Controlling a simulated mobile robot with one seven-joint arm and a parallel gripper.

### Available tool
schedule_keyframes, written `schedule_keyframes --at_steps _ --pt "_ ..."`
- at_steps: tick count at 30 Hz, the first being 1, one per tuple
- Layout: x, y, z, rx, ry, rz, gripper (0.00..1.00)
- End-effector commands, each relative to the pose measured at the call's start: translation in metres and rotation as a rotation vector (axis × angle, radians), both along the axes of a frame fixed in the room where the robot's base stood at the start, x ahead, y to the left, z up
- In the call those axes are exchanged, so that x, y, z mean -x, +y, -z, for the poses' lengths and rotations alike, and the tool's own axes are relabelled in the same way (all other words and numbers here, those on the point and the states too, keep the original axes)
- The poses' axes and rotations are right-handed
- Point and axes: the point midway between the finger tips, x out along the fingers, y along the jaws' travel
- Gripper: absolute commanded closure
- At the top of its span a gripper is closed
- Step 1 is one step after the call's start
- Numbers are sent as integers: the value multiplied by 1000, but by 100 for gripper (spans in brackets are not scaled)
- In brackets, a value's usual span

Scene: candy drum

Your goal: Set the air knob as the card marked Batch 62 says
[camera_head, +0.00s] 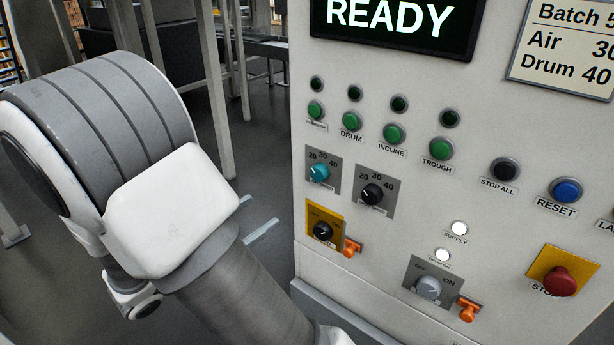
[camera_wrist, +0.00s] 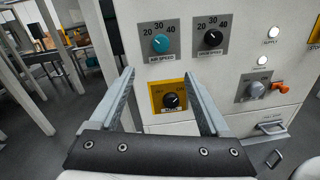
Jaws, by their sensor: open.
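The teal air speed knob (camera_head: 320,172) sits on a grey plate marked 20, 30, 40 on the panel's left side. It also shows in the wrist view (camera_wrist: 160,43), above and beyond my fingertips. Its exact pointer setting is too small to read surely. My gripper (camera_wrist: 158,74) is open and empty, its two fingers pointing at the panel, apart from the knob. The head view does not show the fingers. A card (camera_head: 565,48) at the upper right reads "Batch 5", cut off by the frame edge, with Air 30 and Drum 40. No card marked Batch 62 shows.
A black drum speed knob (camera_head: 372,194) is right of the air knob. Below are a yellow-plated switch (camera_head: 322,231) with an orange tag (camera_head: 351,247), and a grey off/on switch (camera_head: 429,288). A red stop button (camera_head: 560,281) is at right. The display (camera_head: 392,25) reads READY.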

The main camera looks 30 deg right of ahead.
Motion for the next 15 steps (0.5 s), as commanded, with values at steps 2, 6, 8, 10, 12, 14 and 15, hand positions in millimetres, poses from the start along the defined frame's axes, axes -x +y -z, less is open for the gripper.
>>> schedule_keyframes --at_steps 2,6,8,10,12,14,15 --pt "-2 -12 -1 0 0 5 20" --pt "-9 -40 -1 0 1 8 20" --pt "-11 -53 -1 -1 1 9 20" --pt "-16 -68 -1 -2 1 8 20" --pt "-20 -83 -1 -2 1 8 20" --pt "-23 -96 -1 -2 -1 8 20" --pt "-25 -105 -1 -3 0 9 20"
